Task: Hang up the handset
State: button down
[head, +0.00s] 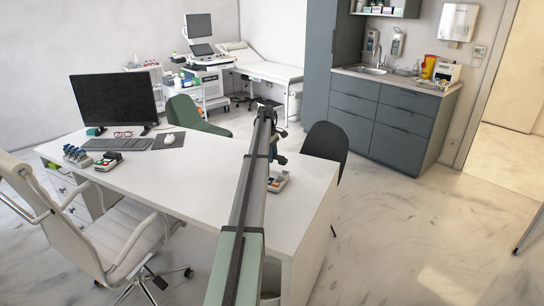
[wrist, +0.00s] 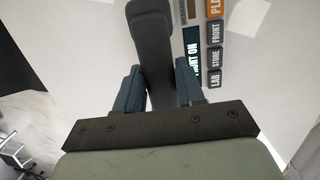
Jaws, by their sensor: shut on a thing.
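My gripper (wrist: 160,92) is shut on the dark grey handset (wrist: 151,35), with one blue-grey finger on each side of it. The handset points away from me up the wrist view. Beside it on the right is the phone base (wrist: 214,57), with a small lit display and labelled keys such as LAB, STORE and FRONT. In the head view the light phone base (head: 281,181) stands on the right part of the white desk, partly hidden by my arm. The handset hides its cradle side; I cannot tell whether they touch.
The white desk (head: 215,180) is clear left of my arm. A monitor (head: 113,99), keyboard (head: 123,144) and small racks (head: 76,156) stand at its left. A dark chair (head: 325,142) is close behind the desk's right end.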

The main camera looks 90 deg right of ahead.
aim_at(273, 173)
jog(key=shift+f, duration=0.15)
jog(key=shift+f, duration=1.85)
jog(key=shift+f, duration=1.05)
dwell(1.6)
jog(key=shift+c, duration=1.8)
grip_release()
jog(key=shift+r, duration=0.1)
jog(key=shift+r, duration=3.4)
